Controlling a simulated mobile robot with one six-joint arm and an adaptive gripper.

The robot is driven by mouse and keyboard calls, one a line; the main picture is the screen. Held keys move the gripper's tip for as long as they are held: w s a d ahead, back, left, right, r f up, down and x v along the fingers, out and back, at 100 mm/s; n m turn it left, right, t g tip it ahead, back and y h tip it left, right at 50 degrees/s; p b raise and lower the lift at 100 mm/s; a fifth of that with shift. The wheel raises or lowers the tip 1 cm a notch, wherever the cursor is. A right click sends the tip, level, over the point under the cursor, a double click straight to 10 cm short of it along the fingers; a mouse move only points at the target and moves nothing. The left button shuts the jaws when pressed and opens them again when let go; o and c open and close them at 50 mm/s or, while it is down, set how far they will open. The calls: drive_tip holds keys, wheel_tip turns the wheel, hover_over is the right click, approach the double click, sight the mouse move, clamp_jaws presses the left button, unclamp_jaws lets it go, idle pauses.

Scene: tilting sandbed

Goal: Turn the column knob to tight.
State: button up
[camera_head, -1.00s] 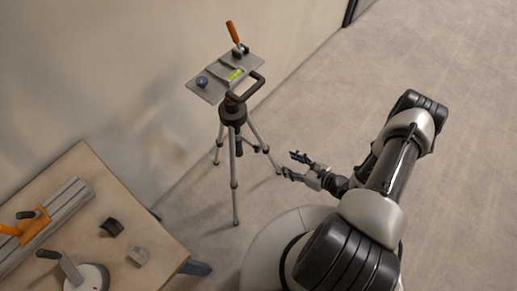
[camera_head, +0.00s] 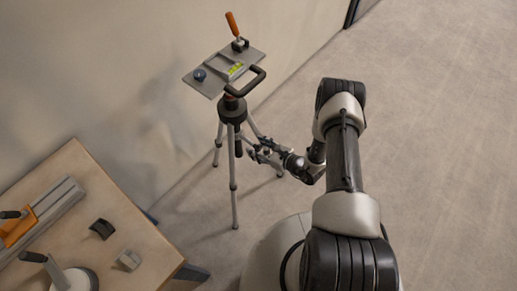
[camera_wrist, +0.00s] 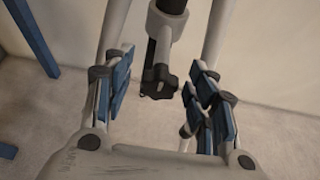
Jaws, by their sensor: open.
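The tripod (camera_head: 233,140) stands upright by the wall with a tilted grey plate on top. In the wrist view its column (camera_wrist: 167,20) comes down at top centre between pale legs. The dark lobed column knob (camera_wrist: 160,82) sticks out at the column's lower end, towards the wrist camera. My gripper (camera_wrist: 158,98) is open, with blue-padded fingers on the left and right of the knob. In the head view my gripper (camera_head: 258,150) is beside the tripod's legs and hides the knob.
The plate (camera_head: 205,84) carries a spirit level (camera_head: 236,69), a dark blue knob (camera_head: 199,75) and an orange-handled lever (camera_head: 232,24). A black handle (camera_head: 252,82) projects to the right. A wooden table (camera_head: 125,205) stands at lower left. Open floor (camera_head: 440,150) lies to the right.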

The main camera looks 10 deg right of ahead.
drive_tip(key=shift+c, duration=0.4)
drive_tip(key=c, duration=1)
